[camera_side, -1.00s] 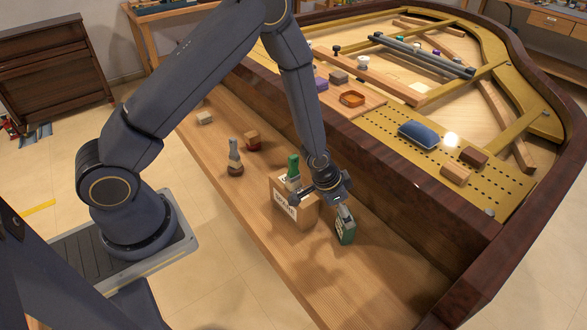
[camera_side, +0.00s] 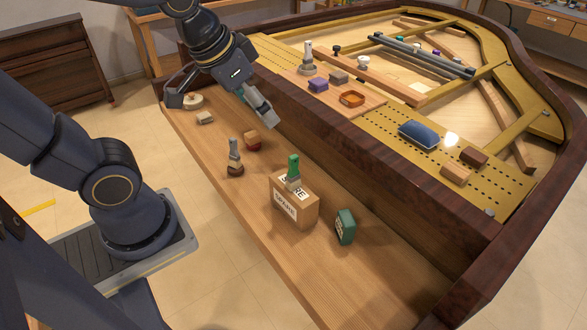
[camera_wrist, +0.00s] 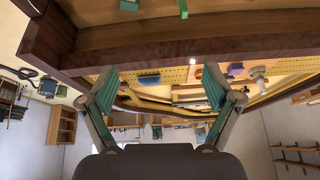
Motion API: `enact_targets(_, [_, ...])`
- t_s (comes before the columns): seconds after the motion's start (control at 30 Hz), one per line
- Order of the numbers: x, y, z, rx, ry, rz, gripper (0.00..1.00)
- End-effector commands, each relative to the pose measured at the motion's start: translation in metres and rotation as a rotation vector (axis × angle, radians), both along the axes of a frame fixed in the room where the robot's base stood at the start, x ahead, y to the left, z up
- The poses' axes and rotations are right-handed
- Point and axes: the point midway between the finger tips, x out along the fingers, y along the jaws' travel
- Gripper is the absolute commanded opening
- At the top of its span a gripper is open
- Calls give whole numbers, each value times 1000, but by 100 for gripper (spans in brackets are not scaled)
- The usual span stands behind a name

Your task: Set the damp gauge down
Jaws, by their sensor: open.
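The green, boxy device with a pale label, which I take for the damp gauge (camera_side: 345,226), stands on the wooden ledge, to the right of the cardboard SPARE box (camera_side: 295,203). Nothing touches it. My gripper (camera_side: 222,106) is open and empty, well away from it, over the far left part of the ledge. In the wrist view, my gripper (camera_wrist: 160,78) has its two fingers spread with nothing between them. A dark green patch at the top edge of that view may be the gauge, but it is cut off.
A green-handled tool (camera_side: 293,168) stands on the SPARE box. A grey-topped tool (camera_side: 234,158), a red and tan block (camera_side: 253,140) and a pale block (camera_side: 205,118) sit along the ledge. The piano's dark wooden rim (camera_side: 400,190) rises behind. The ledge's near right end is clear.

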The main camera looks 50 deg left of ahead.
Motion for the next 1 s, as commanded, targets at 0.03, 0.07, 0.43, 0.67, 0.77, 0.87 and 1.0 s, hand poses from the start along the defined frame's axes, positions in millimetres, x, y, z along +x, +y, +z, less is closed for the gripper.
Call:
enact_targets(0.03, [-15, 2, 8, -10, -16, 16, 89])
enact_targets(0.07, [-24, 2, 11, -17, -18, 24, 89])
enact_targets(0.43, [-54, 3, 17, -42, -18, 51, 89])
enact_targets(0.67, [-54, 4, 17, -42, -19, 50, 89])
enact_targets(0.77, [-54, 4, 17, -42, -19, 50, 89])
enact_targets(0.87, [-54, 4, 17, -42, -19, 50, 89])
enact_targets(1.0, [-54, 4, 17, -42, -19, 50, 89])
